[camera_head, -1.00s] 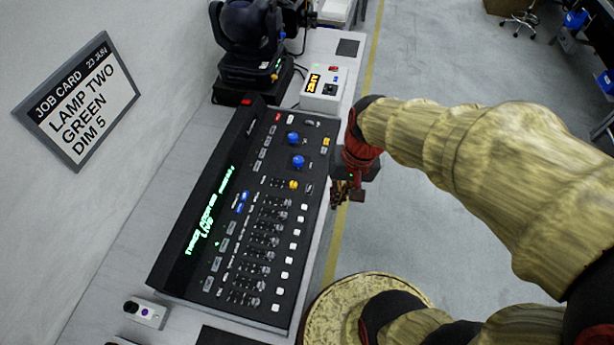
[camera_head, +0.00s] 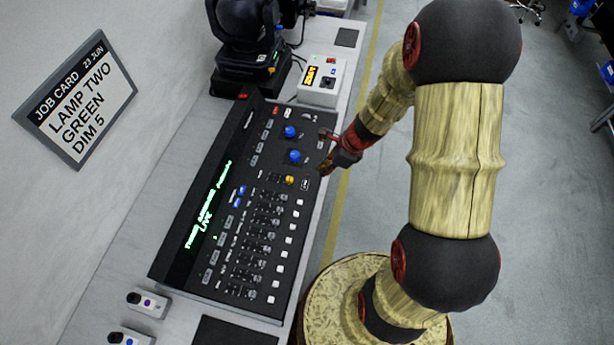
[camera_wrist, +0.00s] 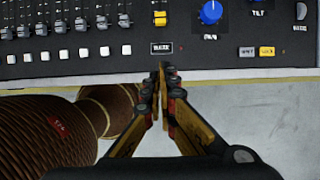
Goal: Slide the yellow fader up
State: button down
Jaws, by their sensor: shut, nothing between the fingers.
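The yellow fader (camera_head: 290,180) is a small yellow cap on the black lighting console (camera_head: 215,282), just below the blue knobs in the head view. My gripper (camera_head: 324,153) is at the console's right edge in the head view, a little up and right of the yellow cap. In the wrist view my gripper (camera_wrist: 162,68) is shut and empty, its tips below the yellow cap in the picture and apart from it.
Two blue knobs (camera_head: 295,156) stand near the yellow fader. A white box with an orange display (camera_head: 319,84) and a black moving-head lamp (camera_head: 245,40) stand beyond. A job card (camera_head: 78,100) hangs on the wall.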

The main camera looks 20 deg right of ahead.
aim_at(303, 185)
jog(key=b+x, duration=0.3)
jog(key=x, duration=0.7)
jog(key=shift+s+f, duration=0.1)
jog(key=shift+w+a, duration=0.8)
jog(key=shift+a, duration=0.2)
jog(key=shift+w+a, duration=0.4)
jog(key=shift+a, duration=0.2)
jog(key=w+a, duration=0.1)
jog(key=a, duration=0.1)
jog(key=w+a+p, duration=0.1)
jog(key=w+a, duration=0.1)
jog(key=w+a+p, duration=0.1)
jog(key=w+a, duration=0.1)
jog(key=a, duration=0.1)
jog(key=shift+w, duration=0.15)
